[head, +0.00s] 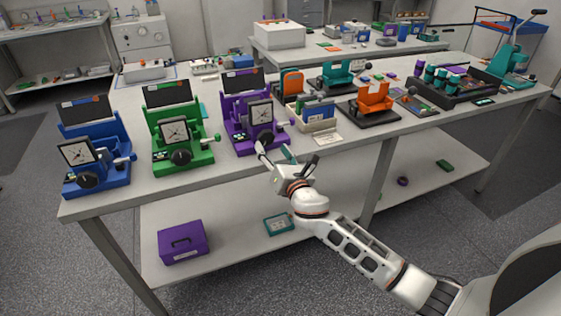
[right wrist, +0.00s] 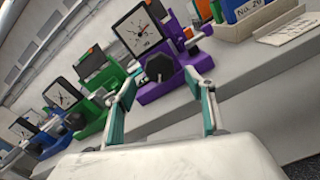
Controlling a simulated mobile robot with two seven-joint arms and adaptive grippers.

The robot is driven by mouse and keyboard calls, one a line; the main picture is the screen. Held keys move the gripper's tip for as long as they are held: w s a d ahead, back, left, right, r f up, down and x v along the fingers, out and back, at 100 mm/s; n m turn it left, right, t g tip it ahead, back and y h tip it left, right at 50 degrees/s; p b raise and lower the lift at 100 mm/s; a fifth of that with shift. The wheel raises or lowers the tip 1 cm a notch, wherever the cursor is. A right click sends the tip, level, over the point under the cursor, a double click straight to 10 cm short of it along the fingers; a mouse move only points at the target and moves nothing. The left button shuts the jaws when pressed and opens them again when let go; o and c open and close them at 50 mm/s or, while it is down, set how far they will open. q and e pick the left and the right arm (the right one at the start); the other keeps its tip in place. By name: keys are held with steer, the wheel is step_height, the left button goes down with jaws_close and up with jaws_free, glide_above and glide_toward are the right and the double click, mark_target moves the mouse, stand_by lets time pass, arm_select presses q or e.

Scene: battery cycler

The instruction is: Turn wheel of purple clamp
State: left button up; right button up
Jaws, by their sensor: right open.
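The purple clamp (head: 241,118) stands on the table, third from the left in the row, with a square dial on its front. It also shows in the right wrist view (right wrist: 182,82). Its black wheel (right wrist: 159,68) faces my gripper in the right wrist view; in the head view the wheel (head: 266,138) sits below the dial. My right gripper (head: 274,150) is open and empty in front of the purple clamp at the table's front edge. In the right wrist view its two fingers (right wrist: 165,105) spread below the wheel, apart from it. My left gripper is not in view.
A green clamp (head: 178,140) and a blue clamp (head: 97,160) stand left of the purple one. A cream bin with blue folders (head: 318,110) and a paper card (head: 327,138) lie to the right. An orange device (head: 374,98) stands farther right. A lower shelf holds a purple box (head: 183,243).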

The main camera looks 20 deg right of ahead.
steer(key=s, duration=0.7)
steer(key=shift+d, duration=0.15)
stand_by(0.6)
